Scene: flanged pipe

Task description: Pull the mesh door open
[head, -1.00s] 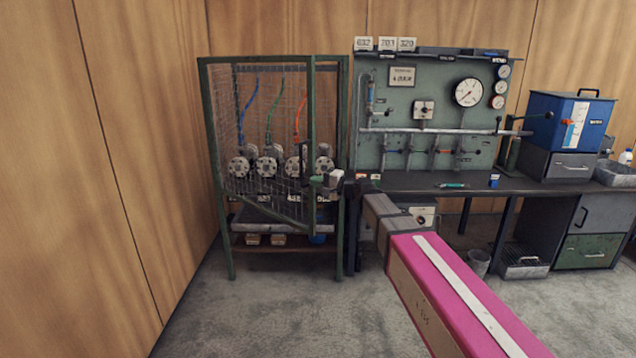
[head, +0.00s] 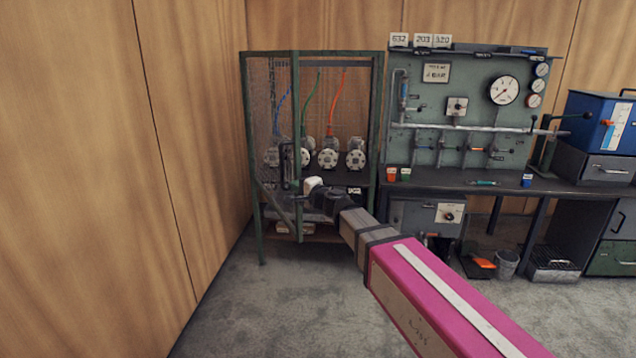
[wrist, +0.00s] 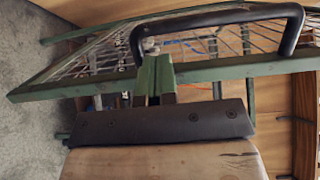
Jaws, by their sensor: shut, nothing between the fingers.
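The mesh door (head: 272,130) of the green cage stands swung out at the cage's left side, with the cage front open to its right. Its black handle (head: 284,166) is near the door's free edge; the handle also spans the top of the wrist view (wrist: 215,17). My gripper (head: 314,186) is at the door's free edge, low beside the handle. In the wrist view its fingers (wrist: 154,78) are together and empty, overlapping the green door frame (wrist: 230,70). The handle is not between them. I cannot tell whether they touch the frame.
Several flanged valves (head: 328,158) with coloured hoses sit inside the cage. A bench with a gauge panel (head: 470,105) stands to the right. A wooden wall (head: 190,150) is close on the left. The floor (head: 245,315) in front of the cage is clear.

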